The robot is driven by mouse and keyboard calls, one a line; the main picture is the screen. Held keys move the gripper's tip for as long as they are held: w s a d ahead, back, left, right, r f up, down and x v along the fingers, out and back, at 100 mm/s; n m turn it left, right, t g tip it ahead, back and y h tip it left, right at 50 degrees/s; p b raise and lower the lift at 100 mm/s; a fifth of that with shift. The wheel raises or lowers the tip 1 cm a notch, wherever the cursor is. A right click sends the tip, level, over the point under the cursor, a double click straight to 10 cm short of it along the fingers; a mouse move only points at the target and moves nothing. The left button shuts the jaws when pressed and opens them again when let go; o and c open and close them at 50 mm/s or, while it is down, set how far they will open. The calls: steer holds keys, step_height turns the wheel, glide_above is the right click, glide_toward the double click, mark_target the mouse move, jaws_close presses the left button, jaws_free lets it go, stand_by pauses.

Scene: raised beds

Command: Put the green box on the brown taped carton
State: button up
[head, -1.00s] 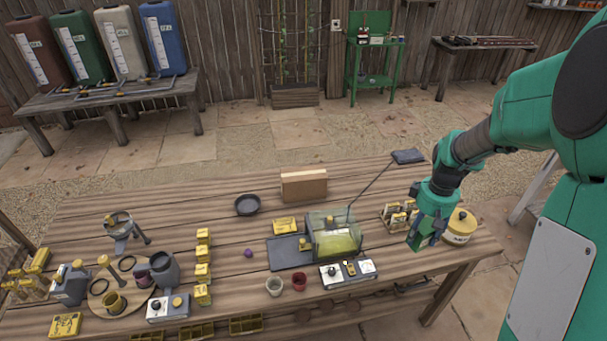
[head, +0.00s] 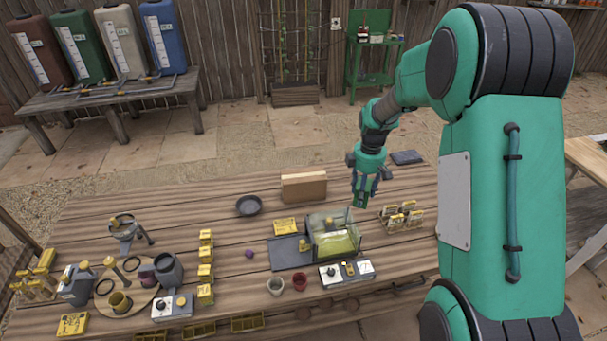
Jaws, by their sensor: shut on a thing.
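My gripper (head: 364,192) points down to the right of the carton and is shut on the small green box (head: 360,201). The box appears held above the table, apart from the carton. The fingers partly hide the box.
A clear case (head: 332,236) with yellow contents stands just in front of my gripper. A round dark dish (head: 248,205) is left of the carton. A dark flat pad (head: 406,157) lies at the back edge.

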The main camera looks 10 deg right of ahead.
steer(key=w+a+f+n+p, duration=0.25)
steer(key=w+a+n, duration=0.35)
steer(key=w+a, duration=0.7)
steer(key=f, duration=0.2)
steer(key=s+f, duration=0.1)
steer(key=f, duration=0.1)
steer(key=shift+a, duration=0.4)
steer(key=shift+w, duration=0.15)
glide_above(305, 180)
steer(key=shift+s+f, duration=0.4)
steer(key=shift+f, duration=0.35)
steer(key=shift+w, duration=0.15)
steer(key=shift+w+f, duration=0.15)
steer(key=shift+f, duration=1.6)
steer(key=shift+f, duration=0.2)
